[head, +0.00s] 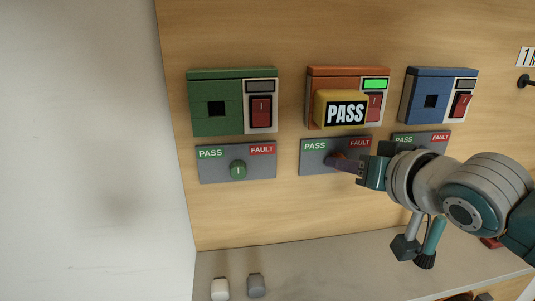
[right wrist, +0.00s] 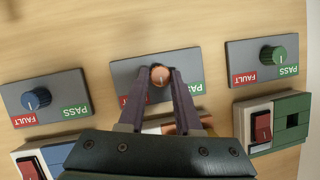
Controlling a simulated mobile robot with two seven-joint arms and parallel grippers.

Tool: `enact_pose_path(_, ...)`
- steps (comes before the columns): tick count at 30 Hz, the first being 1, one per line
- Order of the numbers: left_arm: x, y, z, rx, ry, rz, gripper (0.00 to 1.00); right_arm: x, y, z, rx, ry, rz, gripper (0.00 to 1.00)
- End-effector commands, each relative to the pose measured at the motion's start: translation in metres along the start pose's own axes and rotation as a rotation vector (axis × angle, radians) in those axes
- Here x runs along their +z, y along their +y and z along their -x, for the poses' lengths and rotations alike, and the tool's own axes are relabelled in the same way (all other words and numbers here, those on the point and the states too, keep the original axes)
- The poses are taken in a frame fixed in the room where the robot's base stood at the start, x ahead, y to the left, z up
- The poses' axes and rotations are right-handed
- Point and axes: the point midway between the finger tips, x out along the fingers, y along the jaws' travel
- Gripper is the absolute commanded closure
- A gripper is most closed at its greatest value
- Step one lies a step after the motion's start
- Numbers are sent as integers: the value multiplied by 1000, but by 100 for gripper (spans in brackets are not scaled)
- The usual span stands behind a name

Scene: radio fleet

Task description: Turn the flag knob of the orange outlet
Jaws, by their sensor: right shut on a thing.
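The orange outlet (head: 320,72) is in the middle of the wall panel in the head view. A yellow block marked PASS (head: 345,109) sits on its front, and its small lamp (head: 375,84) glows green. Below it is a grey flag plate (head: 312,166) with PASS on the left and FAULT on the right. My right gripper (head: 337,160) reaches in from the right and is shut on the orange flag knob (right wrist: 160,74). In the right wrist view the fingertips (right wrist: 159,80) flank the knob. Its pointer mark is hard to read. My left gripper does not show.
A green outlet (head: 212,125) with its green knob (head: 238,170) is on the left. A blue outlet (head: 428,78) is on the right, its plate partly behind my right arm. A white object (head: 220,289) and a grey object (head: 256,285) stand on the ledge below.

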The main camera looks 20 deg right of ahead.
Motion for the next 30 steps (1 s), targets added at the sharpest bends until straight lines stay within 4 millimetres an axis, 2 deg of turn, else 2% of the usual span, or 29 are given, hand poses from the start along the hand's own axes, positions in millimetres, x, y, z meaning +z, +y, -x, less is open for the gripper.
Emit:
enact_pose_path(11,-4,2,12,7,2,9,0,-3,-2,1,38,-3,89,100)
enact_pose_path(21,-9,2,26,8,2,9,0,-1,-5,0,144,-15,338,100)
enact_pose_path(30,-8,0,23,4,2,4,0,1,-6,-1,237,-22,556,100)
